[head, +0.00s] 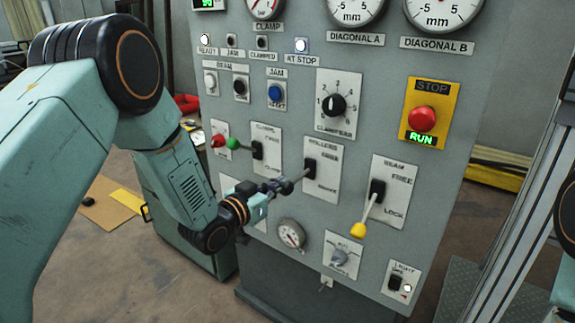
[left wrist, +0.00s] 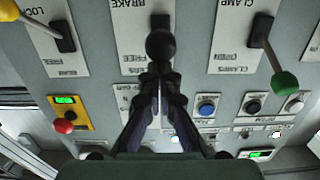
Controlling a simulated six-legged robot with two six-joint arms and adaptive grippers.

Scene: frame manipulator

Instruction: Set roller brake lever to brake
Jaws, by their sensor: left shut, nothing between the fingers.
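The roller lever is on a white plate marked ROLLERS, FREE and BRAKE (head: 322,184) in the middle of the panel. Its black pivot (head: 309,165) and part of its rod show in the head view. Its black ball knob (left wrist: 161,45) shows in the left wrist view, offset from the pivot toward the FREE side. My left gripper (head: 287,184) is shut and empty at the lever's outer end. In the left wrist view my fingertips (left wrist: 160,76) are together right beside the knob, on its FREE side. I cannot tell if they touch it. My right gripper is not in view.
The beam lever with a yellow knob (head: 358,230) is to the right. The clamp lever with a green knob (head: 233,143) and a red knob (head: 218,141) are to the left. A red stop button (head: 422,118) is at upper right.

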